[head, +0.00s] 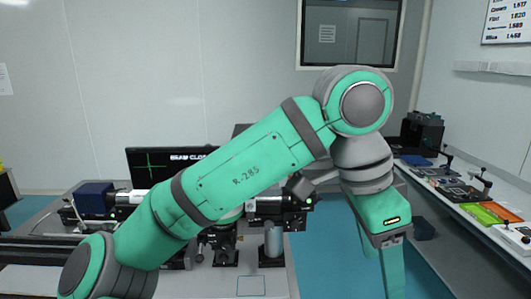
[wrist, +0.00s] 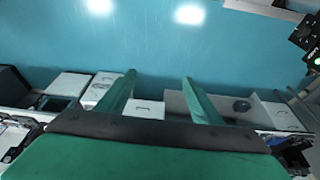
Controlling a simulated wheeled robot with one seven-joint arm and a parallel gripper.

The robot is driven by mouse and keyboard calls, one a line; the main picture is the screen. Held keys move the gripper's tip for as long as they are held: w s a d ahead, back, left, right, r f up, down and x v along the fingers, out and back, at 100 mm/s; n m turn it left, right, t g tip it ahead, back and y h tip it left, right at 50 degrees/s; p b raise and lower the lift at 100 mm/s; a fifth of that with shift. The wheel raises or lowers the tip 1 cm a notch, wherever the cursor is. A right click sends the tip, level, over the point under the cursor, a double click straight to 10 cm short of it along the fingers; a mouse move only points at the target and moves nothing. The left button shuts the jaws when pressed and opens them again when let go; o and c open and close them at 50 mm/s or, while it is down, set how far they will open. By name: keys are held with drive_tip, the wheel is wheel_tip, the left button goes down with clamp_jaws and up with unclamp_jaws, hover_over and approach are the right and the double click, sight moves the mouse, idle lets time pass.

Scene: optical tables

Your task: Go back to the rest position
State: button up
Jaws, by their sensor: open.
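My gripper (wrist: 158,90) shows in the wrist view with its two green fingers apart. Nothing is between them, and blue floor (wrist: 150,45) shows beyond the tips. In the head view my green arm crosses the middle of the picture and bends down on the right, with a finger (head: 392,272) pointing down in front of the floor. The fingertips are cut off by the bottom edge there. The gripper touches nothing that I can see.
An optical table (head: 265,285) with optics and a dark monitor (head: 143,165) stands behind my arm, partly hidden. A long bench (head: 480,225) with coloured plates and small devices runs along the right. Blue floor lies between them.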

drive_tip(key=w+d+f+n+t+h, duration=0.4)
drive_tip(key=w+d+f+n+h, duration=0.35)
drive_tip(key=w+h, duration=0.5)
drive_tip(key=a+f+n+t+y, duration=0.35)
drive_tip(key=f+n+t, duration=0.25)
drive_tip(key=f, duration=0.5)
drive_tip(key=a+f+n+t+y, duration=0.2)
drive_tip(key=a+f+n+t, duration=0.35)
drive_tip(key=f, duration=0.55)
drive_tip(key=s+a+f+n+t+y, duration=0.1)
drive_tip(key=s+a+f+n+y, duration=0.1)
drive_tip(key=s+a+f+y, duration=0.45)
drive_tip(key=s+a+f+n+y, duration=0.2)
drive_tip(key=s+a+f, duration=0.1)
drive_tip(key=s+f, duration=0.6)
drive_tip(key=s+a+m+y, duration=0.1)
drive_tip(key=s+a+m, duration=0.1)
drive_tip(key=s, duration=0.8)
drive_tip(key=s+a+m+g+y, duration=0.1)
drive_tip(key=s+a+m, duration=0.2)
drive_tip(key=s, duration=0.8)
drive_tip(key=shift+a, duration=0.75)
drive_tip(key=shift+w+f, duration=0.1)
drive_tip(key=shift+w, duration=0.05)
